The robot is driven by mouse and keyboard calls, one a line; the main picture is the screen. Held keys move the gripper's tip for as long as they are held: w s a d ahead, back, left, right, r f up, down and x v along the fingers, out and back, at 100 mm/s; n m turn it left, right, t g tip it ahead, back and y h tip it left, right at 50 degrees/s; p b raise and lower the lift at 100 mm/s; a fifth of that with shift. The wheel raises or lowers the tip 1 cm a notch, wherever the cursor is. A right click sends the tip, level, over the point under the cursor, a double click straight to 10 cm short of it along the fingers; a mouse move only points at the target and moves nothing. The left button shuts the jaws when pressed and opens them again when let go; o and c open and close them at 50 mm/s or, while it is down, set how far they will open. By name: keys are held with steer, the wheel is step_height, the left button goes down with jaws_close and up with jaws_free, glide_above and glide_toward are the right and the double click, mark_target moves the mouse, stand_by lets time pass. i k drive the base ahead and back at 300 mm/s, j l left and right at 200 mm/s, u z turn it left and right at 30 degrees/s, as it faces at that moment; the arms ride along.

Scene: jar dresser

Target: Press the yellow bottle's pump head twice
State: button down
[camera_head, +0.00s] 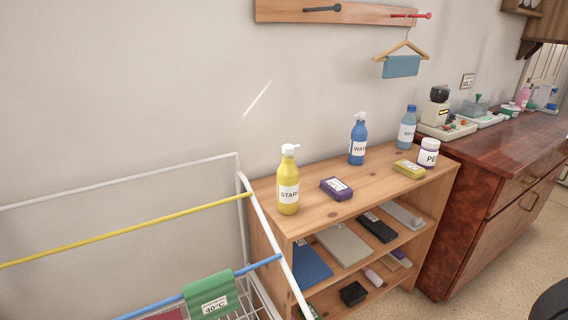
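The yellow bottle (288,190) stands upright on the left end of a wooden shelf unit's top (320,215). It has a white label with dark letters starting "STAR". Its white pump head (290,149) is on top, with the nozzle pointing right. Nothing touches the bottle. My gripper is not in view.
A purple box (336,188), blue pump bottle (358,142), blue capped bottle (407,128), yellow box (409,169) and white jar (428,153) share the top. A white drying rack (240,176) stands close at left. A brown dresser (480,170) stands right. The wall is behind.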

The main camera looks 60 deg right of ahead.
mark_target(288, 149)
steer(key=k, duration=0.65)
steer(key=z, duration=2.1)
steer(key=j, duration=0.75)
steer(key=k+j, duration=0.1)
steer(key=j, duration=0.7)
steer(key=j+z, duration=0.1)
steer(key=j, duration=0.65)
steer(key=k, duration=0.05)
